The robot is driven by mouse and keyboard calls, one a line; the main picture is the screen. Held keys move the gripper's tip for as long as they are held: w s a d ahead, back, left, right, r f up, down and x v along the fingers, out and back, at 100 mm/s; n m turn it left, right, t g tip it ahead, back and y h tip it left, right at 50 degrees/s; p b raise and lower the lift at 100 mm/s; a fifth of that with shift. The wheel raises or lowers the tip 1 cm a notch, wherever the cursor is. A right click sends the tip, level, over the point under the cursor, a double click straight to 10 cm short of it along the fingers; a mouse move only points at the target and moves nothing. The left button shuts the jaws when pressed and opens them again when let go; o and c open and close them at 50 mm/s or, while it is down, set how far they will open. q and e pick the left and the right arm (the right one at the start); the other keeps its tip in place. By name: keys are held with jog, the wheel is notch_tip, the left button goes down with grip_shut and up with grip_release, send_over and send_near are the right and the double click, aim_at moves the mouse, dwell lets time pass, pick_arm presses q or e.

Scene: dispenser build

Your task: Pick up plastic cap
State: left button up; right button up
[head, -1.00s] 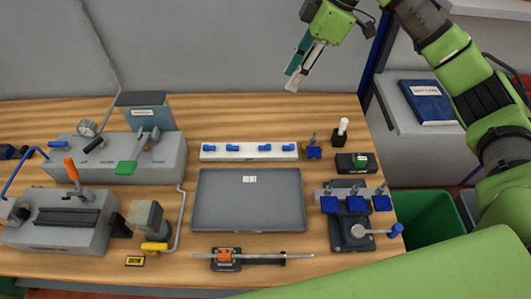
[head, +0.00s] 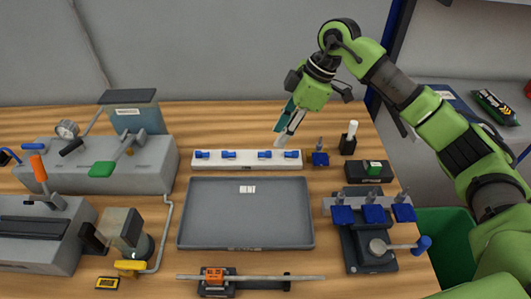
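Several blue plastic caps lie along a white rack (head: 247,167) behind the grey tray. One cap (head: 202,155) is at the left end, another cap (head: 229,154) is beside it, and two more, a cap (head: 265,155) and a cap (head: 291,154), are to the right. My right gripper (head: 281,138) points down just above and behind the right half of the rack. Its teal and pale fingers look apart, with nothing between them. I cannot tell its exact height above the caps. My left gripper is out of view.
An empty grey tray (head: 246,213) lies in front of the rack. A blue-topped fixture (head: 368,214) and a black box with a green top (head: 374,168) stand right. Grey machines with levers (head: 101,165) fill the left. A rod on a stand (head: 250,277) lies in front.

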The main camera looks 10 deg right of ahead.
aim_at(266, 157)
jog(key=shift+x, duration=0.9)
jog(key=shift+w+a+f+p, duration=0.2)
jog(key=shift+f+p, duration=0.2)
jog(key=shift+f, duration=0.2)
jog(key=x, duration=0.2)
jog(key=p+x, duration=0.1)
jog(key=x, duration=0.1)
jog(key=shift+w+d+f, duration=0.1)
jog(key=shift+w+f, duration=0.05)
jog(key=shift+w, duration=0.1)
jog(key=c, duration=0.8)
